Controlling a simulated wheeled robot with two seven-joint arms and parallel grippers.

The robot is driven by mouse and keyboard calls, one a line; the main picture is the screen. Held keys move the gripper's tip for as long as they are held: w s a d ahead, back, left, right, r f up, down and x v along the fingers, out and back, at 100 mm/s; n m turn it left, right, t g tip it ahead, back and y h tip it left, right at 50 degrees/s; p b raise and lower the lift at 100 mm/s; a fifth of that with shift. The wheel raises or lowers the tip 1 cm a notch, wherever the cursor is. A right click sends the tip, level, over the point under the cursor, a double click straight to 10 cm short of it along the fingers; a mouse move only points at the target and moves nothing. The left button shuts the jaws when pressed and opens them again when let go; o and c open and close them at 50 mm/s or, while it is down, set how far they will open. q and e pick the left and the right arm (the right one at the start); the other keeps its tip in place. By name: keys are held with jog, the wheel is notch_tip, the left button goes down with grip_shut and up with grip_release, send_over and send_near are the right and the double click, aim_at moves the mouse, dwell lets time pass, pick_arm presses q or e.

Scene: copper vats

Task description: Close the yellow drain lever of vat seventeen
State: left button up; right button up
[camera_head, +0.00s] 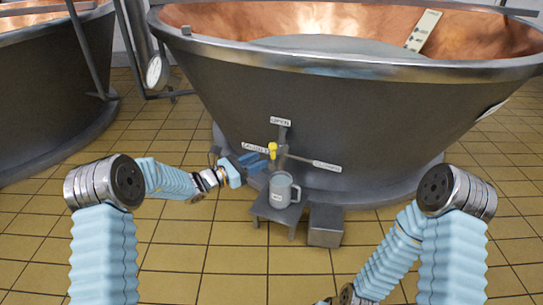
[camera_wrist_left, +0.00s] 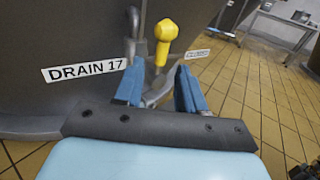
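The yellow drain lever (camera_head: 272,150) is on the front of the large copper-lined vat (camera_head: 330,100), low down. In the left wrist view the yellow knob (camera_wrist_left: 165,38) is just beyond my fingertips, and a label beside it reads DRAIN 17 (camera_wrist_left: 85,69). My left gripper (camera_head: 258,162) is left of the lever. My right gripper's fingers are out of view.
A grey mug (camera_head: 284,190) stands on a small stool (camera_head: 263,210) below the lever, close to my left gripper. A grey box (camera_head: 325,226) is beside the stool. Another vat (camera_head: 45,90) is at left with a gauge (camera_head: 154,72) between.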

aim_at(273, 155)
pick_arm(q)
jog(key=x, duration=0.6)
jog(key=shift+w+d, duration=0.15)
jog(key=shift+d, duration=0.1)
grip_shut()
